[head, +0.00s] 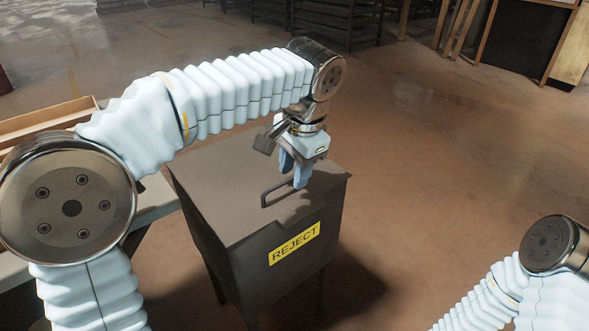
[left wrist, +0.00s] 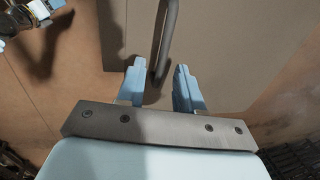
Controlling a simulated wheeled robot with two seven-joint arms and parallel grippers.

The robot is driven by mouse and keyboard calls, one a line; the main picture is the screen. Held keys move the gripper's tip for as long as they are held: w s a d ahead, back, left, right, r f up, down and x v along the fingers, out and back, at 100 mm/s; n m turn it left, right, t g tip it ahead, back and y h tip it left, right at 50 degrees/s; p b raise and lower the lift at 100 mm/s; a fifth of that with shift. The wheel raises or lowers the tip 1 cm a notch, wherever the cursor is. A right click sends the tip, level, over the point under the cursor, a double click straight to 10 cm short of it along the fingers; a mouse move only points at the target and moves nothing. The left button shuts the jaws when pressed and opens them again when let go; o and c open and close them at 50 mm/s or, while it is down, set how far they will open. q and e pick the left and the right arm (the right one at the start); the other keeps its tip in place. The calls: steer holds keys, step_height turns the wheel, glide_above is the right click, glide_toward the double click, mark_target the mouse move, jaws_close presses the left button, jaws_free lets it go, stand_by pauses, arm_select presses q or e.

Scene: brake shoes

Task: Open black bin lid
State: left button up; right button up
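The black bin (head: 222,237) stands on the floor with a yellow REJECT label (head: 295,243) on its front. Its lid (head: 212,177) lies shut. A bar handle (head: 266,192) is on the lid near the front; in the left wrist view the handle (left wrist: 166,38) runs down towards the gap between my fingers. My left gripper (head: 292,178) points down over the handle's right end. In the left wrist view its blue fingers (left wrist: 160,92) are apart with the handle's end between or just beyond them; I cannot tell which.
A table with a wooden tray (head: 45,120) is at the left, beside the bin. Dark racks (head: 320,22) stand at the back. The floor right of the bin is clear.

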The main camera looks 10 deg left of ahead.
arm_select(q)
jaws_close()
stand_by(1.4)
